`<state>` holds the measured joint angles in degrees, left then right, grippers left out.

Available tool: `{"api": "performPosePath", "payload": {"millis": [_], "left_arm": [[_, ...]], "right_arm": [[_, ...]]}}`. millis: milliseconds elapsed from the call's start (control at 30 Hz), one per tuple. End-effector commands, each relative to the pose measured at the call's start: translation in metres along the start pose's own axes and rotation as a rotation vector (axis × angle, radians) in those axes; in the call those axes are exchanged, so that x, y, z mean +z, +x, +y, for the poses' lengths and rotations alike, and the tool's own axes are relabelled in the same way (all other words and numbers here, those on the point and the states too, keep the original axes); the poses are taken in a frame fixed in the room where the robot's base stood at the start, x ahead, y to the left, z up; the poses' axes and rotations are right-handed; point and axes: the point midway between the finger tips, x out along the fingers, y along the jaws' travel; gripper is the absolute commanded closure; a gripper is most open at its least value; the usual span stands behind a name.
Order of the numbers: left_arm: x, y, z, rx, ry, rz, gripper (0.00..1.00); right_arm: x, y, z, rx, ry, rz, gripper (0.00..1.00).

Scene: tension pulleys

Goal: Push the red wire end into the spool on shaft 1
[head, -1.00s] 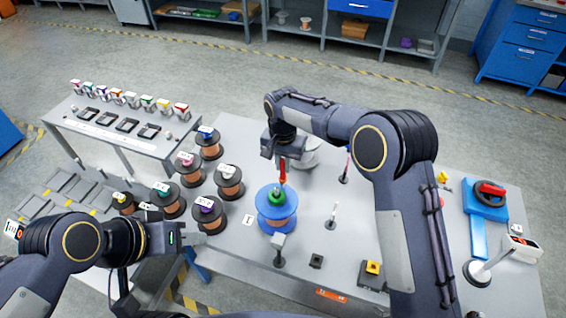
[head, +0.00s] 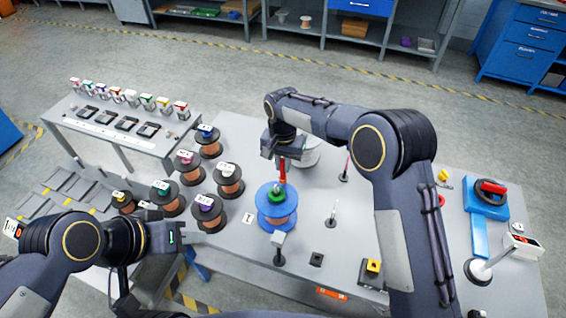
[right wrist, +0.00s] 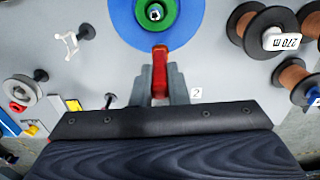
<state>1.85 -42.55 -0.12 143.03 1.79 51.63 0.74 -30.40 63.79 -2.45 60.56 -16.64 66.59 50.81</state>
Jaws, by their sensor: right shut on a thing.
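The spool on shaft 1 (head: 277,219) has blue flanges, copper windings and a green hub on top; it stands upright on the table beside the label 1. It also shows at the top of the right wrist view (right wrist: 128,22). My right gripper (head: 283,160) is shut on the red wire end (head: 283,175), a red upright piece just behind the green hub. In the right wrist view the red wire end (right wrist: 160,70) sits between the fingertips at the blue flange's edge; whether it touches the spool is unclear. My left gripper (head: 195,237) is away at the left; its finger opening is unclear.
Several dark spools with copper windings (head: 228,181) stand left of the blue spool. A small post (head: 278,250) stands close in front of it, and a white cylinder (head: 308,153) behind it. A blue fixture (head: 479,212) is at the right.

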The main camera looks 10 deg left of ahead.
Motion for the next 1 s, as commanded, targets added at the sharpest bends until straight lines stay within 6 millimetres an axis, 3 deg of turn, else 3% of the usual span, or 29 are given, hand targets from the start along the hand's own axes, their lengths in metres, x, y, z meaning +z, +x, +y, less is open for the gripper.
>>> {"api": "performPosePath", "payload": {"millis": [1000], "left_arm": [[0.003, 0.006, -0.003, 0.000, 0.000, 0.000, 0.64]], "right_arm": [[0.000, 0.011, 0.000, 0.000, 0.000, 0.000, 1.00]]}}
